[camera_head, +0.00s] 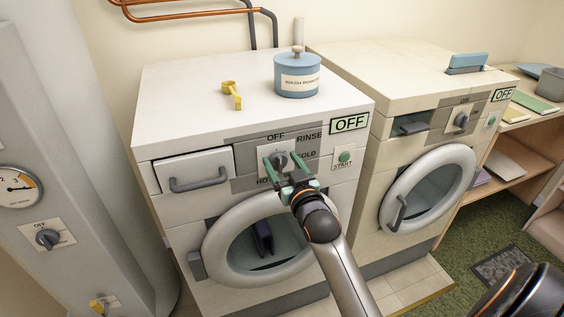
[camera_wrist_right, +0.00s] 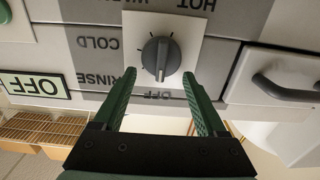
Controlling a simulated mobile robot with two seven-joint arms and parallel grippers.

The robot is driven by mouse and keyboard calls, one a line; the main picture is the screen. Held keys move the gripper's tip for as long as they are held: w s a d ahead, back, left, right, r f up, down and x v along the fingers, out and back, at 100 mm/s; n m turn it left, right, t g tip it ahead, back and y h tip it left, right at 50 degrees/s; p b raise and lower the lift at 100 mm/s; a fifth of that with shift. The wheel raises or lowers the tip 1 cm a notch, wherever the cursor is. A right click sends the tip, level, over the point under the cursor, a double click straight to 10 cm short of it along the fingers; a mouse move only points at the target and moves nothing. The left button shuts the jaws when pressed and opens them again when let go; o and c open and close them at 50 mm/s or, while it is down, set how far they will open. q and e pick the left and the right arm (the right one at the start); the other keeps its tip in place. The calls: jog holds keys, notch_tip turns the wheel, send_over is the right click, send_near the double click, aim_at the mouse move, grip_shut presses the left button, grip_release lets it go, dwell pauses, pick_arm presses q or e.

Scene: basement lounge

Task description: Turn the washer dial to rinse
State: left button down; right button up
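The washer (camera_head: 220,110) is the left white machine, and its grey dial (camera_head: 280,160) sits on a light plate in the grey front panel. The labels OFF and RINSE show above it and COLD to its right; HOT is partly covered. In the right wrist view, which is upside down, the dial (camera_wrist_right: 160,60) has an upright ridge in line with OFF. My right gripper (camera_head: 284,164) is open, its green fingers on either side of the dial's near edge; the wrist view shows the fingertips (camera_wrist_right: 159,76) apart, contact unclear. My left gripper is not in view.
A green start button (camera_head: 344,157) and an OFF display (camera_head: 349,123) are right of the dial; a drawer handle (camera_head: 198,181) is left. A blue tub (camera_head: 297,75) and yellow scoop (camera_head: 232,94) stand on top. A second machine (camera_head: 425,115) stands at right.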

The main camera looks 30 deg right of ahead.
grip_shut()
jog(key=shift+f, duration=0.1)
dwell(0.3)
